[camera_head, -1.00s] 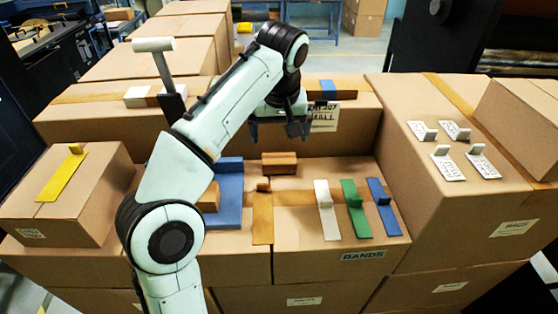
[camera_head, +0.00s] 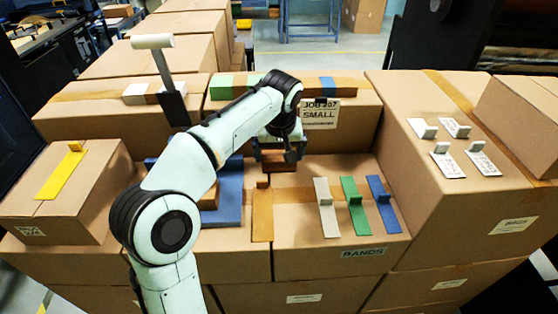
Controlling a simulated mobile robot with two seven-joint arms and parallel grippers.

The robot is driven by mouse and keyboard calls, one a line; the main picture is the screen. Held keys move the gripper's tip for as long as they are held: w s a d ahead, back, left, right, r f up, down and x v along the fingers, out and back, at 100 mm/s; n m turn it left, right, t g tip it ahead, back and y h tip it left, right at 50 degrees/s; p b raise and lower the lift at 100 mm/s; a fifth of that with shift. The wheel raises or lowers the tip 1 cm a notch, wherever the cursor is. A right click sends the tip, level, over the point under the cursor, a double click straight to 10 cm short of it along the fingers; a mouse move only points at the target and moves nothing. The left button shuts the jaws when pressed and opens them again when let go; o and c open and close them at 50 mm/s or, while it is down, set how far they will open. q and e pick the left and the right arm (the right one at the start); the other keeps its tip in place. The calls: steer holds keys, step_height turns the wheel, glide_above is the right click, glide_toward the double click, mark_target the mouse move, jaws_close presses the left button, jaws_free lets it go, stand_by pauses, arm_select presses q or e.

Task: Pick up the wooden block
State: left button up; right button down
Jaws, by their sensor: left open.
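The wooden block (camera_head: 279,166), reddish brown, lies on the cardboard box top in the middle, behind the row of coloured tabs. My left gripper (camera_head: 274,156) is open and points down at the block, with one finger near each end of it. The gripper covers part of the block, and I cannot tell whether the fingers touch it. My right gripper is not in view.
A blue bracket (camera_head: 229,205) with a wooden piece stands left of the block. White (camera_head: 326,207), green (camera_head: 354,206) and blue (camera_head: 383,205) tabs lie to the right. A higher box (camera_head: 350,120) with a label rises behind, and a taller box (camera_head: 440,210) bounds the right.

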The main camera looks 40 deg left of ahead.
arm_select(q)
steer(key=c, duration=0.8)
steer(key=shift+o, duration=0.2)
steer(key=shift+r, duration=0.1)
